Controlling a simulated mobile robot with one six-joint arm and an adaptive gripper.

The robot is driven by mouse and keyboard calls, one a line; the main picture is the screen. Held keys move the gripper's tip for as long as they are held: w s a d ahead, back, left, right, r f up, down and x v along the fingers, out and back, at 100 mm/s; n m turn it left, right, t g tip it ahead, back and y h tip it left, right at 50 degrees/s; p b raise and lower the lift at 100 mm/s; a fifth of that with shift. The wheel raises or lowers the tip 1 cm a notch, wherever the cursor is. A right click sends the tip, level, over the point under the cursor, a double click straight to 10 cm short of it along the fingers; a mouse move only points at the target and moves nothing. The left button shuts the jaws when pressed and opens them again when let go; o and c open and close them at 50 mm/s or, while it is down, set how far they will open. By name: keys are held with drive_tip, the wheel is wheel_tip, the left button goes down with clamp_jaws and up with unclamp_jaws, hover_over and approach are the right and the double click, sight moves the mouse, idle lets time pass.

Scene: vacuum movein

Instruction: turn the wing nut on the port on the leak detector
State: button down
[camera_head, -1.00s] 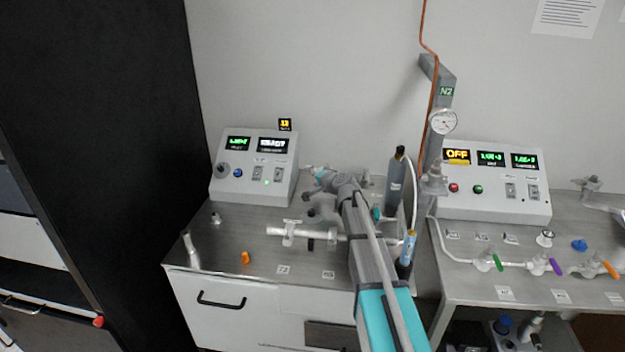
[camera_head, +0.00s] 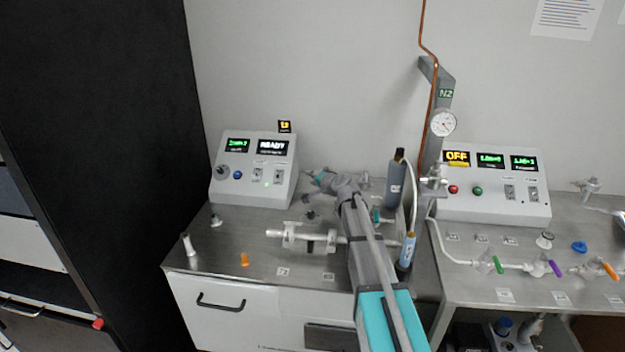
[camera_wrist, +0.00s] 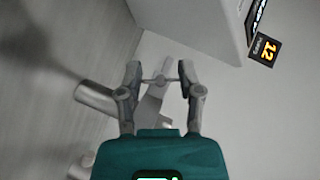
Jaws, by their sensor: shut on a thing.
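The leak detector (camera_head: 255,168) is the light grey console with lit displays on the left bench. My gripper (camera_head: 316,177) is in front of its right side, low over the bench; my arm hides part of this area. In the wrist view, my two fingers (camera_wrist: 160,78) are on either side of a small grey wing nut (camera_wrist: 160,81), with the fingertips at its wings. The port body (camera_wrist: 149,104) runs below it, partly hidden by my gripper. The console's edge (camera_wrist: 205,25) is at the upper right of that view.
A horizontal metal pipe piece (camera_head: 305,238) lies on the bench in front of my arm. A dark cylinder (camera_head: 395,183) stands to the right of my arm. An orange part (camera_head: 244,259) and small pale fittings (camera_head: 189,245) are at the left. A valve console (camera_head: 492,185) stands on the right bench.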

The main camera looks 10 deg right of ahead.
drive_tip(key=shift+r+n+g+h+p, duration=0.15)
drive_tip(key=shift+n+g+h+p, duration=0.15)
drive_tip(key=shift+p, duration=0.3)
drive_tip(key=shift+n+g+h+p, duration=0.5)
drive_tip(key=shift+n+h+p, duration=0.15)
drive_tip(key=shift+p, duration=0.45)
drive_tip(key=shift+n+g+h+p, duration=0.5)
drive_tip(key=shift+n+h+p, duration=0.05)
drive_tip(key=shift+h+p, duration=0.4)
drive_tip(key=shift+c, duration=1.2)
unclamp_jaws()
drive_tip(key=shift+f+m+y+b, duration=0.3)
drive_tip(key=shift+y+b, duration=0.2)
drive_tip(key=shift+b, duration=0.15)
